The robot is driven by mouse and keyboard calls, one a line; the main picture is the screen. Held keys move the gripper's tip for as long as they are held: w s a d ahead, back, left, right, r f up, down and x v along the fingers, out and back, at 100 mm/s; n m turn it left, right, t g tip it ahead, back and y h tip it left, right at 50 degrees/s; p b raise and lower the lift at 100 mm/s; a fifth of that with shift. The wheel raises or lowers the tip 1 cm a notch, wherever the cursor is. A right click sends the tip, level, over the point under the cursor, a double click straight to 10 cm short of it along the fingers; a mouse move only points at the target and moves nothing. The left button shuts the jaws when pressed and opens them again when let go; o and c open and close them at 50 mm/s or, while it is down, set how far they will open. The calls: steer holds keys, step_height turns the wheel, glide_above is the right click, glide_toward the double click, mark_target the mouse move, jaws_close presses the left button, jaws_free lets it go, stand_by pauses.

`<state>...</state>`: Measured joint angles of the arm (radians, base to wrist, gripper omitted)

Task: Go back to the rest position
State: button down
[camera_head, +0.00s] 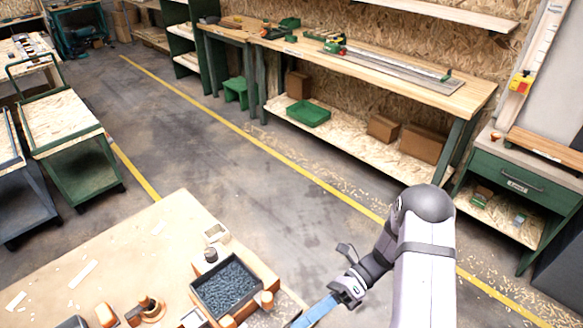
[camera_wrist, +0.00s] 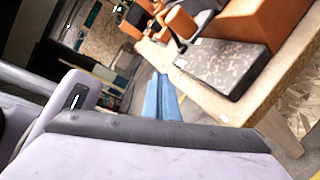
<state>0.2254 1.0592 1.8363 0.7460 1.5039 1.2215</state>
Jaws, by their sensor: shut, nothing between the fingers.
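My gripper shows in the head view (camera_head: 300,322) at the bottom, by the right edge of the wooden table (camera_head: 150,238). Its blue fingers run down to the frame's bottom edge, where their tips are cut off. In the wrist view my gripper (camera_wrist: 162,80) shows as two blue fingers side by side, shut with nothing between them. They point past the table's edge, beside a grey speckled block and an orange-brown block.
On the table stand a black tray of dark pellets (camera_head: 227,286) and several small wooden and orange pieces. A workbench (camera_head: 400,75) stands behind, and a green cart (camera_head: 75,150) at the left.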

steer(key=s+d+f+n+h, duration=0.7)
steer(key=s+d+n+h, duration=0.25)
steer(key=n, duration=0.75)
steer(key=w+d+r+n+t+h, duration=0.1)
steer(key=w+r+n+t, duration=0.2)
steer(key=r, duration=0.4)
steer(key=w+d+r+n+t+h, duration=0.1)
steer(key=w+r+n+t+h, duration=0.1)
steer(key=r, duration=0.5)
steer(key=w+n+t, duration=0.1)
steer(key=w+t, duration=0.1)
steer(key=t, duration=0.1)
steer(key=shift+w+d+r, duration=0.15)
steer(key=shift+d+r, duration=0.05)
steer(key=shift+r, duration=0.05)
